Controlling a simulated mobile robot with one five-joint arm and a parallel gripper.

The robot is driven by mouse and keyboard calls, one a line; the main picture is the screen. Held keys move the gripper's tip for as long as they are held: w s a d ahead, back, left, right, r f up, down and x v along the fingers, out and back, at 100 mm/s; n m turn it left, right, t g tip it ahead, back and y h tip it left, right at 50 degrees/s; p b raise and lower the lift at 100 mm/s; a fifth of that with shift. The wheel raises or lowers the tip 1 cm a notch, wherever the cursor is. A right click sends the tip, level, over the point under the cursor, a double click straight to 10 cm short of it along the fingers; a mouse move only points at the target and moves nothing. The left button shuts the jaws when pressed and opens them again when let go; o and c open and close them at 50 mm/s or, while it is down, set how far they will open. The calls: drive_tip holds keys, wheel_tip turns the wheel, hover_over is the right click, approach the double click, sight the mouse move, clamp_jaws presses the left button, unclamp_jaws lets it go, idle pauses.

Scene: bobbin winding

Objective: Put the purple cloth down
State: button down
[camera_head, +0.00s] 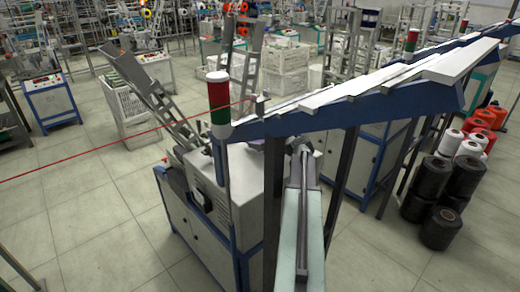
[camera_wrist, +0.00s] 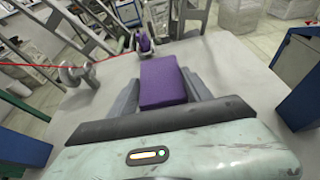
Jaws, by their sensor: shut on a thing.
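The purple cloth (camera_wrist: 163,82) looks like a flat, folded block in the wrist view. It sits between the two grey fingers of my gripper (camera_wrist: 162,90), which is shut on it. Beneath and around it is the pale grey top of a machine cabinet (camera_wrist: 222,62); I cannot tell whether the cloth touches that surface.
A small purple item (camera_wrist: 144,42) stands beyond the cloth. Metal guide parts (camera_wrist: 76,73) and a red thread are at left. A red-and-green signal lamp (camera_head: 218,98) and a long blue beam (camera_head: 350,112) stand close to my arm. Black spools (camera_head: 430,178) stand on the floor at right.

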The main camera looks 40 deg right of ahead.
sight(261, 153)
drive_tip(key=f+b, duration=0.2)
drive_tip(key=f, duration=0.1)
drive_tip(key=shift+s+d+f+b, duration=0.15)
drive_tip(key=shift+d+f+b, duration=0.05)
drive_tip(key=shift+f+b, duration=0.1)
drive_tip(key=shift+a+r, duration=0.1)
drive_tip(key=shift+r, duration=0.15)
drive_tip(key=shift+f, duration=0.35)
drive_tip(key=c, duration=0.9)
unclamp_jaws()
drive_tip(key=shift+s+a+f+b, duration=0.1)
drive_tip(key=shift+b, duration=0.2)
drive_tip(key=o, duration=0.4)
drive_tip(key=shift+a, duration=0.1)
drive_tip(key=shift+o, duration=0.2)
